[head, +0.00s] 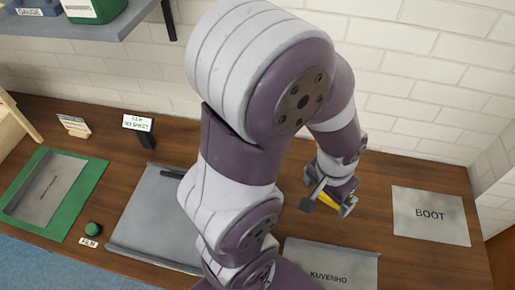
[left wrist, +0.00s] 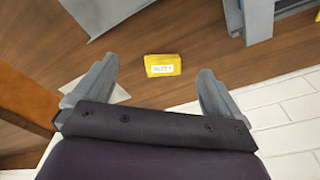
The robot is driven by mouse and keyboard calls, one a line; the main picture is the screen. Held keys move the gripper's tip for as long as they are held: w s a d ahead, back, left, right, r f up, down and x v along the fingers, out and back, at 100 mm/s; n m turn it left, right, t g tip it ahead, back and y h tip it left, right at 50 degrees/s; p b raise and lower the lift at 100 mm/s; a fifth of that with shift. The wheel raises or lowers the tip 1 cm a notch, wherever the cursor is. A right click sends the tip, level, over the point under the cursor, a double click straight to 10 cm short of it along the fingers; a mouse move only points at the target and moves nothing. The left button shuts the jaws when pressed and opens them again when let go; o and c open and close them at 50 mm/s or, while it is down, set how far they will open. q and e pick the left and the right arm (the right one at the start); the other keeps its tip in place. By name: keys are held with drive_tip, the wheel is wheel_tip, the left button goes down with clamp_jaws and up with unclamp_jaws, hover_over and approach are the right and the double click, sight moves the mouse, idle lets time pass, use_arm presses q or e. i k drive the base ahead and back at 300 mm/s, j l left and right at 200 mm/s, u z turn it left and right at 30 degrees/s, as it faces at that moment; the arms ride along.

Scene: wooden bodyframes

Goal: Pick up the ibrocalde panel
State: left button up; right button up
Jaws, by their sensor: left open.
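My left gripper (head: 328,206) is open over the back of the wooden table, right of centre. In the left wrist view its two fingers (left wrist: 157,70) are spread and empty. A small yellow block (head: 327,198) with a white label lies under the gripper. In the left wrist view the yellow block (left wrist: 162,65) shows between the fingertips, apart from them; its label is too small to read. I cannot read the name ibrocalde on anything, so I cannot tell which thing is that panel. My right gripper is not in view.
Grey plates marked BOOT (head: 432,214) and KUVENHD (head: 330,268) lie on the table. At left are a green-framed plate (head: 90,188), a grey tray (head: 150,218) and a green button (head: 93,229). A white brick wall (head: 430,85) stands behind; a shelf (head: 110,30) hangs upper left.

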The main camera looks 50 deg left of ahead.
sight(36, 201)
drive_tip(key=u, duration=3.6)
drive_tip(key=i+z, duration=0.1)
drive_tip(key=z, duration=0.4)
drive_tip(key=i+j+z, duration=0.1)
drive_tip(key=z, duration=0.4)
drive_tip(key=j+z, duration=0.2)
drive_tip(key=z, duration=0.3)
drive_tip(key=i+j+z, duration=0.2)
drive_tip(key=j+z, duration=0.15)
drive_tip(key=j, duration=0.75)
drive_tip(key=i+j+z, duration=0.1)
drive_tip(key=j+z, duration=0.25)
drive_tip(key=j, duration=1.35)
